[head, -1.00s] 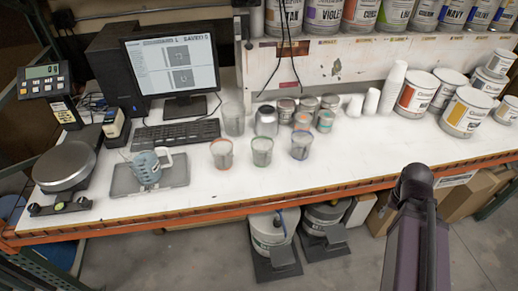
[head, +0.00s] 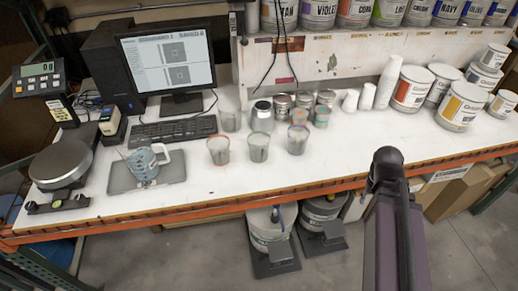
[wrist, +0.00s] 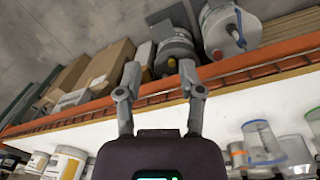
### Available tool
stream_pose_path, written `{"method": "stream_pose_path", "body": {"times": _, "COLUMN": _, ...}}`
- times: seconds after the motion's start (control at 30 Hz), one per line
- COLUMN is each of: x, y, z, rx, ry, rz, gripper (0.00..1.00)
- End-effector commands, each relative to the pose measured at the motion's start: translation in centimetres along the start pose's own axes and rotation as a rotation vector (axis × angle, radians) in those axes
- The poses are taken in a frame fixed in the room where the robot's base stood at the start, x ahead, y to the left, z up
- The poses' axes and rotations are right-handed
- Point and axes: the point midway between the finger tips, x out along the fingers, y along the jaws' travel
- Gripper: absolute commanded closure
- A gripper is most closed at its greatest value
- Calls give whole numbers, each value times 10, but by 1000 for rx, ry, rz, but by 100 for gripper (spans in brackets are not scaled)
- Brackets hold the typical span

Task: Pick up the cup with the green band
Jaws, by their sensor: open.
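The cup with the green band (head: 259,147) stands upright on the white bench in the head view, the middle one of three clear cups. The cup with an orange-red band (head: 219,151) is to its left and the cup with a blue band (head: 298,140) to its right. My gripper (wrist: 158,76) is open and empty, in front of the bench's orange edge, apart from the cups.
Behind the cups are several small cans (head: 282,104) and another clear cup (head: 230,119). A blue-stained pitcher (head: 143,164) stands at left. White cup stacks (head: 388,80) and paint cans (head: 460,106) stand at right. The orange bench edge (head: 190,208) runs along the front.

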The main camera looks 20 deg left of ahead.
Motion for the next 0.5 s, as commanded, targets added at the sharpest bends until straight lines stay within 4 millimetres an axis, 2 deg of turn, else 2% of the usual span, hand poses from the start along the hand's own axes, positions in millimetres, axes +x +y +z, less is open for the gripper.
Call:
{"method": "stream_pose_path", "body": {"times": 0.27, "x": 5, "y": -40, "z": -32, "rx": -330, "ry": -9, "rz": 152, "gripper": 50}}
{"method": "stream_pose_path", "body": {"times": 0.5, "x": 3, "y": -84, "z": -59, "rx": -656, "ry": -30, "rz": 310, "gripper": 50}}
